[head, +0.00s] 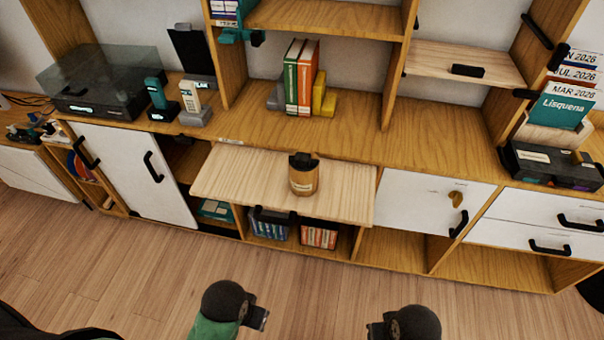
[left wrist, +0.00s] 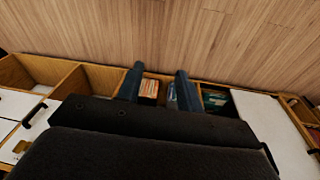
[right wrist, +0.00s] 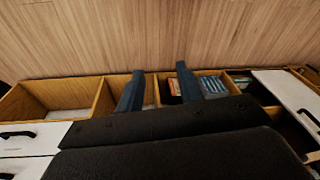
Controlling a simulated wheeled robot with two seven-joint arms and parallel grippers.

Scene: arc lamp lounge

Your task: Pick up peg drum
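The peg drum (head: 303,178), as I take it, is a small brown cylinder with a pale label and a black top. It stands upright on a light wooden pull-out board (head: 235,182) in the middle of the head view. My left gripper (head: 259,314) is low in the head view, well short of the board. Its fingers are apart and empty in the left wrist view (left wrist: 157,88). My right gripper (head: 376,330) is at the bottom, right of the left one. Its fingers are apart and empty in the right wrist view (right wrist: 159,88). Neither wrist view shows the drum.
The board juts out with a black handle (head: 273,215) on its front edge. Behind it stand upright books (head: 299,78) and a shelf divider. The wooden floor in front is clear.

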